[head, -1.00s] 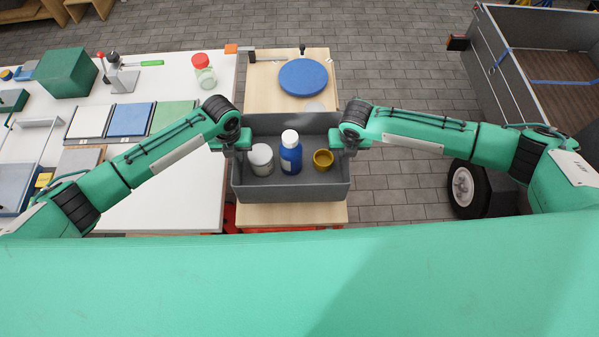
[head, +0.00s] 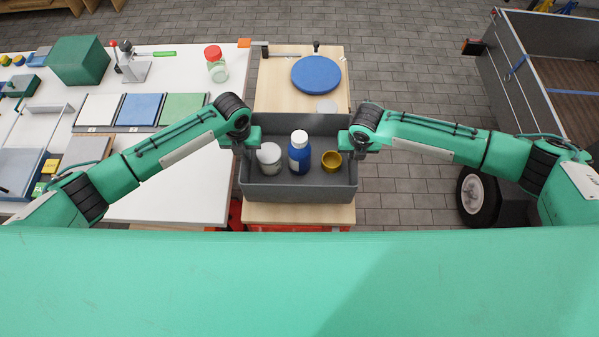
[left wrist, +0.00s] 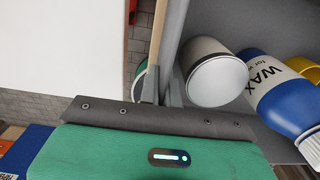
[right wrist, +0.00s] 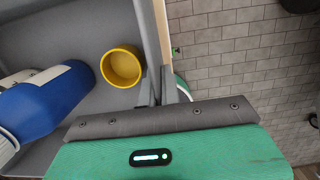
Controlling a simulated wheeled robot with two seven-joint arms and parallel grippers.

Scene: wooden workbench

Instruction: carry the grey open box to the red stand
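The grey open box (head: 300,190) is in front of me in the head view, upright, over the near part of a wooden-topped bench. It holds a white-lidded grey tin (head: 269,158), a blue wax bottle (head: 299,156) and a yellow cup (head: 331,161). My left gripper (head: 245,152) is shut on its left wall, which also shows in the left wrist view (left wrist: 172,40). My right gripper (head: 354,150) is shut on its right wall, seen in the right wrist view (right wrist: 150,35). I cannot tell whether the box touches the bench. Red parts (head: 290,228) show below the wooden top; I cannot identify a red stand.
The wooden top (head: 275,90) bears a blue disc (head: 316,74). A white table (head: 165,190) at left carries tiles, a green block (head: 77,60) and a red-lidded jar (head: 216,66). A grey trailer (head: 510,85) stands at right. Paved floor lies between.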

